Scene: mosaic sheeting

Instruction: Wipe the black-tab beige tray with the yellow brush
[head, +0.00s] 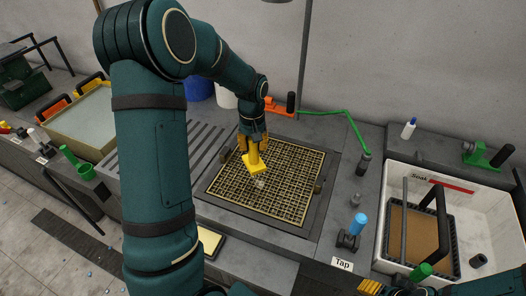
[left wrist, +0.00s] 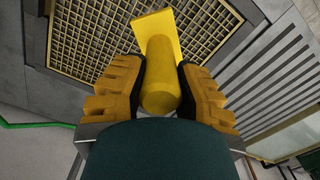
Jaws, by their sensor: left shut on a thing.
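My left gripper (head: 254,143) is shut on the handle of the yellow brush (head: 255,164), which also shows between the fingers in the left wrist view (left wrist: 160,75). The brush points down, its wide yellow head over the far-left part of the beige grid tray (head: 290,198). I cannot tell whether it touches the grid. The tray lies flat in a grey recess and has dark tabs at its left and right sides. It also shows beyond the brush in the left wrist view (left wrist: 85,42). A small pale patch lies on the grid just below the brush. Orange ribbed fingers, seemingly my right gripper (head: 370,286), show at the bottom edge.
A white sink (head: 480,205) with a brown-bottomed rack stands at the right. A blue-topped tap (head: 357,224) and a green hose (head: 340,112) are beside the tray. Grey slats and a pale basin (head: 85,122) lie left. A yellow pad (head: 208,241) sits in front.

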